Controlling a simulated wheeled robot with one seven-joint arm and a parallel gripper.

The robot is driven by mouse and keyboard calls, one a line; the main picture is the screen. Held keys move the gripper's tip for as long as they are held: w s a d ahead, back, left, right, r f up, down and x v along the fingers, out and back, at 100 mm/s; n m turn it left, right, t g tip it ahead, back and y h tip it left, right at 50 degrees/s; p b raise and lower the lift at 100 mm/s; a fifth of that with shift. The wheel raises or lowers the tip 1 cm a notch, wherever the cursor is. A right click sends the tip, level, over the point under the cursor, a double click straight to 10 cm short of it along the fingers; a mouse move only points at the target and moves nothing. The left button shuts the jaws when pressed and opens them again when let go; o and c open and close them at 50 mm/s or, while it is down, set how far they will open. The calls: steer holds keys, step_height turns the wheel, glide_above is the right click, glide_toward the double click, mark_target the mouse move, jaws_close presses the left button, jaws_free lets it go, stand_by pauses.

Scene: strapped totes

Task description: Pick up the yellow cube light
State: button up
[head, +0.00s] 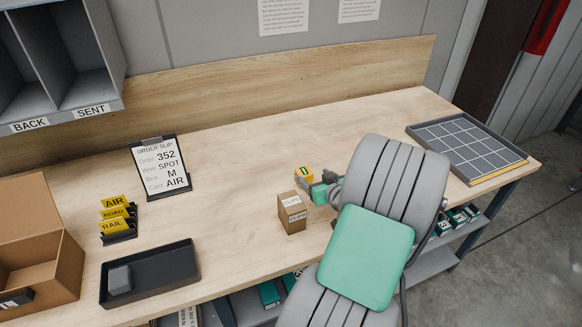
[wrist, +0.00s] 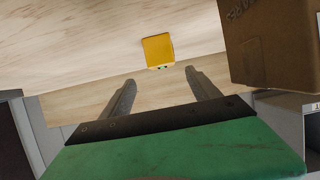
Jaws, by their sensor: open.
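The yellow cube light (head: 304,175) stands on the wooden table, just behind a small cardboard box in the head view. It shows a dark mark on its front face. In the wrist view the yellow cube light (wrist: 158,51) lies beyond the fingertips, roughly between their lines. My gripper (wrist: 160,80) is open, with two grey fingers apart and nothing between them. In the head view my gripper (head: 322,184) is low over the table, right beside the cube and partly hidden by my arm. I cannot tell from the head view whether a finger touches the cube.
The small cardboard box (head: 291,212) stands close in front of the cube; it looms right in the wrist view (wrist: 268,42). A black tray (head: 165,277) with a grey block, an order slip stand (head: 160,168) and yellow cards (head: 115,214) are left. A gridded tray (head: 466,146) is right.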

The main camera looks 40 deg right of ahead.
mark_target(304, 171)
steer(key=p+x, duration=0.1)
steer(key=x, duration=0.3)
steer(key=p+x, duration=0.1)
steer(key=x, duration=0.3)
steer(key=shift+a+p, duration=0.25)
steer(key=shift+p, duration=0.05)
steer(key=shift+c, duration=0.2)
jaws_close()
